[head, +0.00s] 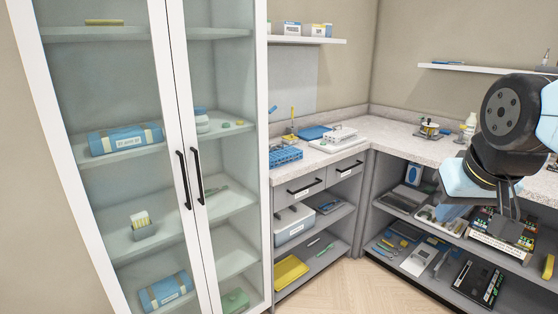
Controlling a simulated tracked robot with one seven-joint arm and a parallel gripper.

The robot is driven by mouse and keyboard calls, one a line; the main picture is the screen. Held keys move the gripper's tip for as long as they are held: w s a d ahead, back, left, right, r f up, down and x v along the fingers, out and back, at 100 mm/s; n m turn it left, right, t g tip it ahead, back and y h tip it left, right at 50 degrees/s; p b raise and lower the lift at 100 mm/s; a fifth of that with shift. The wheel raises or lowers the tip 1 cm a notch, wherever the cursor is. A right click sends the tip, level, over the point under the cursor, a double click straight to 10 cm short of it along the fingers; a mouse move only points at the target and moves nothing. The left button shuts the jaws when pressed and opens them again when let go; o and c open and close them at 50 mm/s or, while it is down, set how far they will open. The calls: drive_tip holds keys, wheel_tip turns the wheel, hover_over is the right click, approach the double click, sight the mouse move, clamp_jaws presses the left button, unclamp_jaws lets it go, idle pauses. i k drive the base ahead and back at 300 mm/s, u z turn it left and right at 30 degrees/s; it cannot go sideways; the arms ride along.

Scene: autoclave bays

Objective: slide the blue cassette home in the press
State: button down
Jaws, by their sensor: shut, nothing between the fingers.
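I cannot make out a blue cassette or a press for certain. A small blue piece (455,213) shows on the upper open shelf at the right, partly hidden by my arm, and I cannot tell what it is. My gripper (511,236) hangs at the right, in front of the open shelves and close to a labelled box of small dark items (500,246). It is shut and empty. Whether it touches the box cannot be told from this view.
A glass-doored cabinet (180,100) stands shut at the left, with blue wrapped packs inside. The counter (355,150) holds a blue rack (285,156), a blue tray (313,132) and a white tray (338,143). Shelves below hold boxes and tools. Some floor (345,290) is clear.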

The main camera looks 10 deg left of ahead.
sight(278, 165)
drive_tip(key=u, duration=0.3)
drive_tip(key=k, duration=0.15)
drive_tip(key=u, duration=0.6)
drive_tip(key=i, duration=1.5)
drive_tip(key=z, duration=0.05)
